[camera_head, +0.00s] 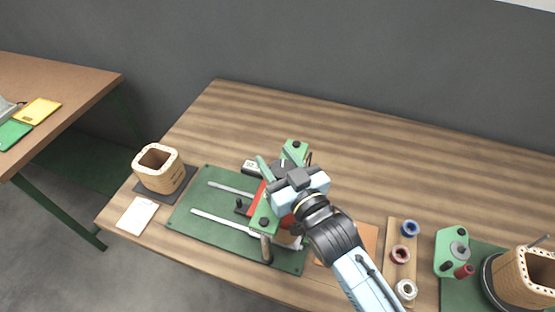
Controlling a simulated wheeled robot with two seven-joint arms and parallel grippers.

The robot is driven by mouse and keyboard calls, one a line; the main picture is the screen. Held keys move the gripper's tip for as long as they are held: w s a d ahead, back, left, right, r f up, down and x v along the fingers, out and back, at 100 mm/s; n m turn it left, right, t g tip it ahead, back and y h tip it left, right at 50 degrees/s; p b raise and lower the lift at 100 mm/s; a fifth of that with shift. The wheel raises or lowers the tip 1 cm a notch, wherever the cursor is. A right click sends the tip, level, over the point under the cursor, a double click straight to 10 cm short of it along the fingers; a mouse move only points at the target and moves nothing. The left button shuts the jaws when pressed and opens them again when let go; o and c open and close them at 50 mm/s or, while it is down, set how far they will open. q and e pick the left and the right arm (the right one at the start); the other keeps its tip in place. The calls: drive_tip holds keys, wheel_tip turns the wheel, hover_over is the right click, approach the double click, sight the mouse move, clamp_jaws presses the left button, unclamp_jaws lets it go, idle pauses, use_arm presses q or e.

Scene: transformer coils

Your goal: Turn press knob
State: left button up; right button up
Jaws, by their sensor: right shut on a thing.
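The press stands on a green base mat (200,228) on the wooden table. It has green end blocks (264,218), red parts, two silver rails (233,223) and a wooden-gripped handle (266,249) at the front. My right gripper (290,193) reaches over the right side of the press from the lower right. Its jaws are shut on a part of the press, apparently the press knob. The knob itself and my fingertips are hidden by the gripper body, so the knob's angle cannot be told. My left gripper is not in view.
A wooden coil former (159,170) and a white card (137,215) lie left of the press. A wooden strip (392,252) with spools, a green device (450,253) and another coil former (525,278) are at right. The table's back is clear.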

idle(0.3)
drive_tip(key=o, duration=1)
drive_tip(key=b+v, duration=0.1)
drive_tip(key=v, duration=1.2)
drive_tip(key=shift+s+d, duration=0.15)
